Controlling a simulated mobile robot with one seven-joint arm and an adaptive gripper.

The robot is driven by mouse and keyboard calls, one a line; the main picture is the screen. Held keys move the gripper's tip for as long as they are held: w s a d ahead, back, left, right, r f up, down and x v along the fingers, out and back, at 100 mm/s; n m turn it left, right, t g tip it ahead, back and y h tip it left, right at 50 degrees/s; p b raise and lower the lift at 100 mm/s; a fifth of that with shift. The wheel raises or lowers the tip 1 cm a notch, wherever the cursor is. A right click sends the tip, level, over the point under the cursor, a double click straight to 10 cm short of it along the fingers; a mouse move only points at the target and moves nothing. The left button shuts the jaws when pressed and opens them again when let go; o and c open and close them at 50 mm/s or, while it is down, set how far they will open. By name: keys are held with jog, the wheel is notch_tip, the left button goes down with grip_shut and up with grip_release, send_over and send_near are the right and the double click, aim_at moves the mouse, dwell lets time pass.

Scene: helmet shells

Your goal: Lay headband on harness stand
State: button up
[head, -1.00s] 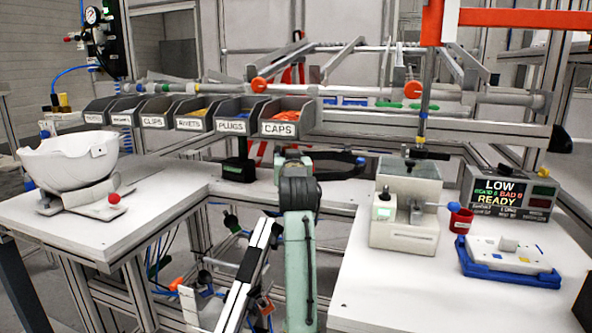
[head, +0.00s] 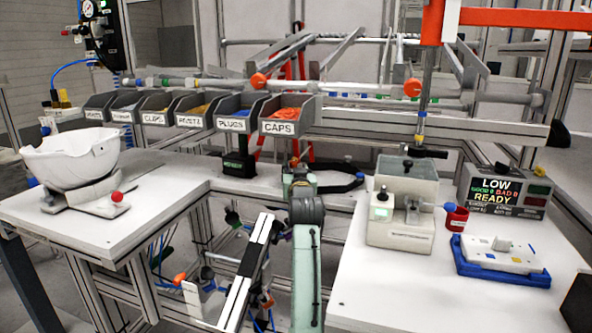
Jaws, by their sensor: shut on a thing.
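The headband (head: 343,188) is a dark open loop with a blue spot at its right end. It extends to the right from my gripper (head: 297,178), low over the white back worktop. I cannot tell whether it touches the surface. My gripper is shut on the headband's left side; the fingertips are small and partly hidden behind my own arm. A small black stand (head: 239,163) with a short post is on the back worktop, left of my gripper and apart from the headband. I cannot tell for sure that it is the harness stand.
A white helmet shell (head: 72,158) sits on a fixture at left. Labelled bins (head: 280,128) line the back. A grey press-like machine (head: 402,215), a red cup (head: 456,218), a blue tray (head: 502,275) and a display box (head: 503,192) occupy the right table. Its front is clear.

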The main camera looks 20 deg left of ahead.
jog(key=shift+f, duration=0.1)
jog(key=o, duration=1.2)
jog(key=shift+c, duration=0.2)
